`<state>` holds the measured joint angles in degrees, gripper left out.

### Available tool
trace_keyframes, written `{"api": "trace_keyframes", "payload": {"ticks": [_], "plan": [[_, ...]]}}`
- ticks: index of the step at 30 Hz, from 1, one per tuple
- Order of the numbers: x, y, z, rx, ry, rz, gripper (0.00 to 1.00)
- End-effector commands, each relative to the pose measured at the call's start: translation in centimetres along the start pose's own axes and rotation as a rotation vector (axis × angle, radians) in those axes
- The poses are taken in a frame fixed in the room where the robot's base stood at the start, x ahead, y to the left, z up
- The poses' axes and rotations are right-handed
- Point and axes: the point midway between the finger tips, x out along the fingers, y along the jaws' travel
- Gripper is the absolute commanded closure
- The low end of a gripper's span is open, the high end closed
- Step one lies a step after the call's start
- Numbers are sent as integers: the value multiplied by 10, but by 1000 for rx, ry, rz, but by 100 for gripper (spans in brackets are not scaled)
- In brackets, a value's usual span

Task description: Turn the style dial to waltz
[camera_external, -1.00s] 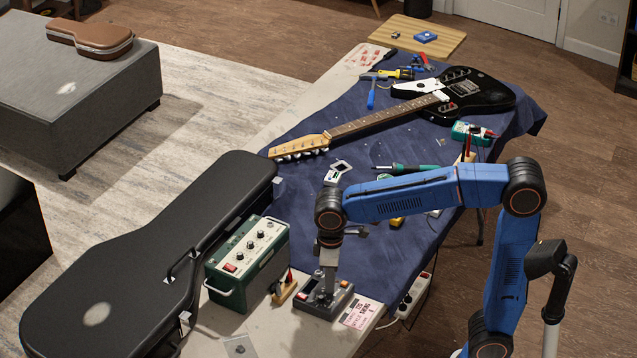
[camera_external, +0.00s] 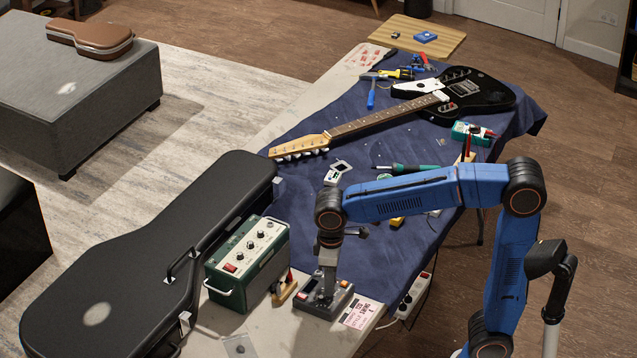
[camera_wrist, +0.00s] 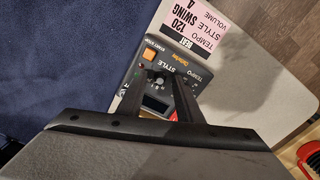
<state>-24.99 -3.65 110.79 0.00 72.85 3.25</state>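The drum machine is a small dark grey box (camera_external: 343,301) at the near end of the bench. In the wrist view its face shows an orange start/stop button (camera_wrist: 148,55), printed TEMPO and STYLE labels, and a small dark style dial (camera_wrist: 157,82) with pale marks around it. My gripper (camera_wrist: 160,78) points down over the box, its two dark fingers apart on either side of the dial. I cannot tell whether they touch it. In the outside view my gripper (camera_external: 328,288) hides part of the box. The dial's pointer is too small to read.
A pink card (camera_wrist: 193,27) beside the box reads tempo 120, style swing, volume 4. A green amplifier (camera_external: 247,262) and a small wooden stand (camera_external: 283,288) are close on the left. A power strip (camera_external: 414,295) is at the right edge. A guitar (camera_external: 375,118) lies farther back.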

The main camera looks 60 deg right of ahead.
Motion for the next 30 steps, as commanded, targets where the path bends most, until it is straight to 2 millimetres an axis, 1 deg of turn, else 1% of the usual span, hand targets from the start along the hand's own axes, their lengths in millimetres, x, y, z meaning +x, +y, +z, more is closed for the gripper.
{"api": "trace_keyframes", "payload": {"ticks": [5, 8, 24, 30], "plan": [[-11, 0, -1, 0, 3, 0, 68], [-26, 0, -1, 0, 4, 0, 68], [-132, 0, -1, 0, 3, 0, 68], [-160, 0, -1, 0, 2, 0, 68]]}}
